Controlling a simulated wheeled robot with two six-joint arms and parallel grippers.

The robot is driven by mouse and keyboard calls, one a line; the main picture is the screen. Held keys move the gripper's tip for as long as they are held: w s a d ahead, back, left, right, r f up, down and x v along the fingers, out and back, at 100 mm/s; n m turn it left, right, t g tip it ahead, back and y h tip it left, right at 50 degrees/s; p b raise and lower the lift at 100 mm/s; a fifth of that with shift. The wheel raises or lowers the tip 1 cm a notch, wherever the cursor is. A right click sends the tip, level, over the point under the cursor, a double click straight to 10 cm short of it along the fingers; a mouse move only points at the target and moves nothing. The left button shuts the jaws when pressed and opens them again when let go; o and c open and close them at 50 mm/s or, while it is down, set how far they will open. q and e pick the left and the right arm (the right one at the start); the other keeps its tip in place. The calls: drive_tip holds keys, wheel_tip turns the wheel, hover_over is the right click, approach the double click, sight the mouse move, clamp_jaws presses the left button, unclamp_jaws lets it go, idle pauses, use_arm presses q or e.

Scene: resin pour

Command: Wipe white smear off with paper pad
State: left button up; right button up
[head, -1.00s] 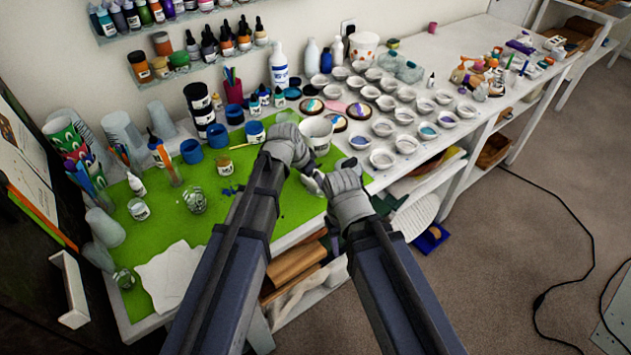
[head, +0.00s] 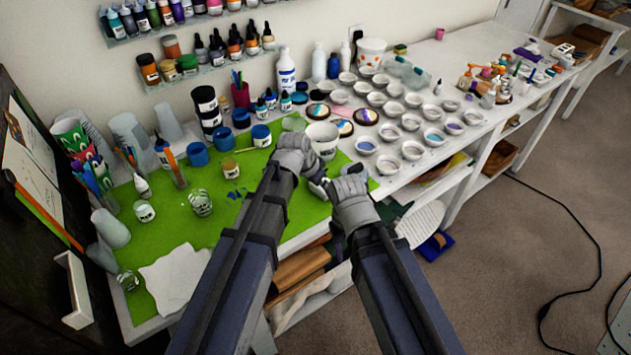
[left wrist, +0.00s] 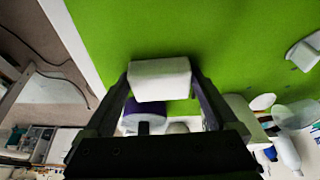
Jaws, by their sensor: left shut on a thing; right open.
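My left gripper (left wrist: 160,85) is shut on a white paper pad (left wrist: 160,78), seen between its fingers in the left wrist view over the green mat (left wrist: 190,30). I cannot tell whether the pad touches the mat. In the head view my left gripper (head: 308,172) is near the mat's right front edge, in front of a white cup (head: 322,136). My right gripper (head: 328,188) is open, close beside it at the table's front edge. I cannot make out the white smear; the hands and pad may hide it.
A white paper sheet (head: 172,280) lies at the mat's front left. Jars, blue pots (head: 197,154) and a glass (head: 201,203) stand on the mat. Several small white bowls (head: 413,150) fill the table to the right. The front middle of the mat is clear.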

use_arm(q)
drive_tip(key=shift+s+d, duration=0.75)
drive_tip(key=shift+s, duration=0.25)
drive_tip(key=shift+s+d, duration=0.75)
drive_tip(key=shift+s, duration=0.2)
drive_tip(key=shift+w+r, duration=0.1)
drive_tip(key=shift+r, duration=0.05)
drive_tip(key=shift+r+p, duration=0.6)
drive_tip(key=shift+p, duration=0.25)
wheel_tip(320, 180, up, 5)
drive_tip(key=p, duration=0.4)
drive_tip(key=shift+f, duration=0.2)
wheel_tip(320, 180, up, 3)
drive_tip(key=p, duration=0.3)
drive_tip(key=shift+p, duration=0.3)
